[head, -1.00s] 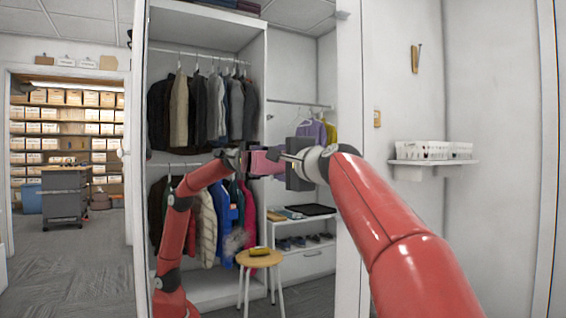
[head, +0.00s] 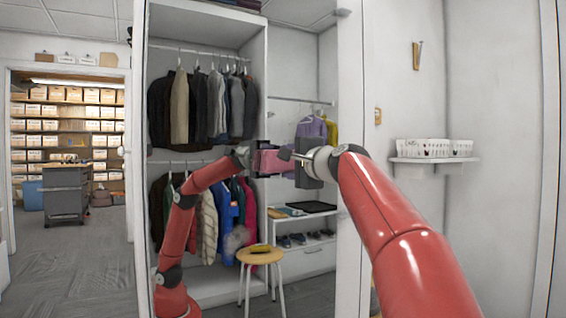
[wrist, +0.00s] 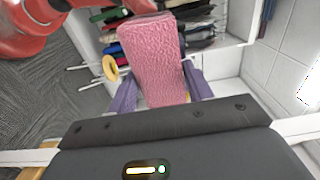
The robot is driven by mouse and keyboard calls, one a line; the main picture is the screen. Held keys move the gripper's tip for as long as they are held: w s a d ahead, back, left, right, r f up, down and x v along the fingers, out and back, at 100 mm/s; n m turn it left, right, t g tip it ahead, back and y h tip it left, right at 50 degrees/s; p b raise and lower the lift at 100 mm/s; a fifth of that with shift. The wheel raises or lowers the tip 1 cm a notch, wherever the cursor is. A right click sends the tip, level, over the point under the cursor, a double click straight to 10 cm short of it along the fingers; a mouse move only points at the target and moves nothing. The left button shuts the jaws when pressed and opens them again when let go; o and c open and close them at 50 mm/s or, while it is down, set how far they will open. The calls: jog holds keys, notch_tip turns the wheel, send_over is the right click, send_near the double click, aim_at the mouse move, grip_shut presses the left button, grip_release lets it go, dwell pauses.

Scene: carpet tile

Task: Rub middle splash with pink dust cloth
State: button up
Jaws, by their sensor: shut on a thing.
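The pink dust cloth (head: 270,162) is a thick, folded, textured pad, held out in front of my gripper (head: 288,159). In the wrist view the cloth (wrist: 151,60) stands between the two purple fingers of my gripper (wrist: 161,88), which is shut on it. In the head view the cloth is at a tall glass-like panel that appears to be a mirror, with a second red arm facing mine, apparently its reflection. I cannot tell whether the cloth touches the panel.
Hanging clothes (head: 200,105), a low shelf with shoes (head: 305,239) and a round stool (head: 260,256) show within the panel. White baskets (head: 433,148) stand on a wall shelf at right. A doorway at left shows boxes (head: 70,112).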

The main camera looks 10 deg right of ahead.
jog(key=w+d+p, duration=0.2)
jog(key=d, duration=0.5)
jog(key=shift+w+d, duration=0.25)
jog(key=shift+w, duration=0.1)
dwell(0.4)
jog(key=shift+s+a+b, duration=0.2)
jog(key=shift+s+a, duration=0.35)
jog(key=shift+a, duration=1.15)
jog(key=shift+s+a+b, duration=0.2)
jog(key=shift+s+a, duration=0.4)
jog(key=shift+a, duration=1.1)
jog(key=shift+s+a+b, duration=0.2)
jog(key=shift+s+a, duration=0.35)
jog(key=shift+a, duration=1.15)
jog(key=shift+w+d+p, duration=1.25)
jog(key=shift+w+d, duration=0.45)
jog(key=shift+d, duration=3.5)
jog(key=s+a+b, duration=0.1)
jog(key=s+a, duration=0.2)
jog(key=a, duration=0.7)
jog(key=shift+s+a+r+b, duration=0.2)
jog(key=shift+s+r+b, duration=0.05)
jog(key=shift+r+b, duration=0.1)
